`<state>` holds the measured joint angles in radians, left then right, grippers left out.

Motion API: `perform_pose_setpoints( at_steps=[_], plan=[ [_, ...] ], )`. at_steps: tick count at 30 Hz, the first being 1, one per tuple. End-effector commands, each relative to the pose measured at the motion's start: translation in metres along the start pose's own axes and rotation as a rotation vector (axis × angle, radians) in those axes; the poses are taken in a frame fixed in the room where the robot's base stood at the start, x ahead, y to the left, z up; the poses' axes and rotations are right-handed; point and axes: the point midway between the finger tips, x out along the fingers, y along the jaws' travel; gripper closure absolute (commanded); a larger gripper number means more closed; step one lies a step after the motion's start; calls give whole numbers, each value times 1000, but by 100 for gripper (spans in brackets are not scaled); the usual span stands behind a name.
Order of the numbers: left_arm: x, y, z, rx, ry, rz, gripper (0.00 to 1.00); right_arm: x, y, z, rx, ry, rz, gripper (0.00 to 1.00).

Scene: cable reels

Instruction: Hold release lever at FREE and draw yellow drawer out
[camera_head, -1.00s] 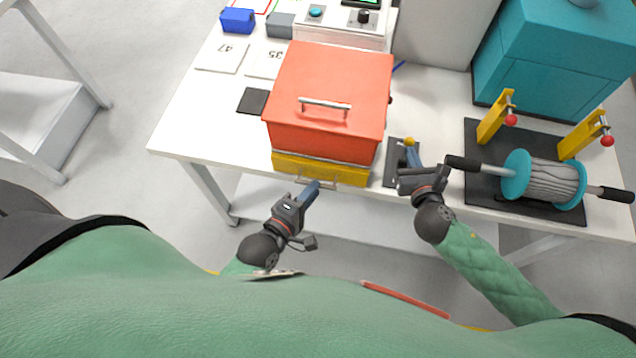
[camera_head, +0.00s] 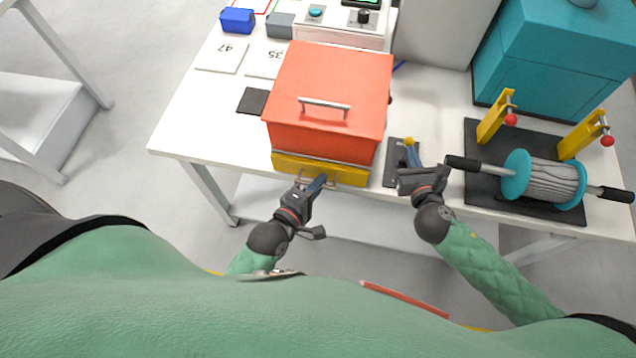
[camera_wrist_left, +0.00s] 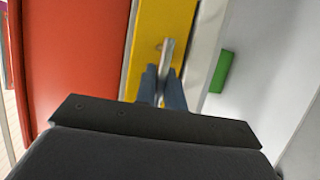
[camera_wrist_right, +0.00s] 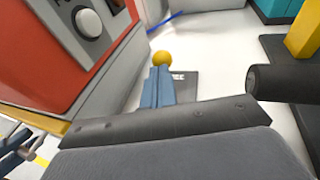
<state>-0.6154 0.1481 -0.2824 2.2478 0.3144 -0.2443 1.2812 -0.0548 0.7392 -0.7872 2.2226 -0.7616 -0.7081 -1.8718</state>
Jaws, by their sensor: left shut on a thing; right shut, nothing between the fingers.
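The yellow drawer (camera_head: 290,165) sits under the red box (camera_head: 325,110) and looks closed or nearly so. My left gripper (camera_head: 316,184) is at its front, shut on the metal drawer handle (camera_wrist_left: 167,58) in the left wrist view. The release lever shows as a yellow ball knob (camera_wrist_right: 162,58) on a dark plate (camera_head: 392,173) to the right of the box. My right gripper (camera_wrist_right: 158,75) is shut with nothing between its fingers. Its blue fingertips are right by the knob and hide the lever's shaft. I cannot tell whether they touch it, or read the plate's label fully.
A cable reel (camera_head: 545,180) with a black-ended shaft lies right of my right gripper, one grip end close to it. Yellow posts (camera_head: 495,115) and a teal cabinet (camera_head: 545,55) stand behind. Free floor lies in front of the table's edge.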

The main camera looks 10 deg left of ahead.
Motion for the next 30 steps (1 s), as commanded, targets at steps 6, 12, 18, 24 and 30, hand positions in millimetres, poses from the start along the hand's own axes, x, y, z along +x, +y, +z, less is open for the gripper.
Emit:
perform_pose_setpoints(
  at_steps=[6,12,18,24,30],
  plan=[
    [-18,-6,8,-2,-1,-4,100,0,0,0,0,0,0,100],
    [-39,-10,16,-2,-2,-4,100,0,0,0,0,0,0,100],
    [-46,-11,19,0,0,-1,100,0,0,0,0,0,0,100],
    [-46,-10,19,0,0,-1,100,0,0,0,0,0,0,100],
    [-45,-10,19,0,0,-1,81,0,0,0,0,0,0,100]
  ],
)
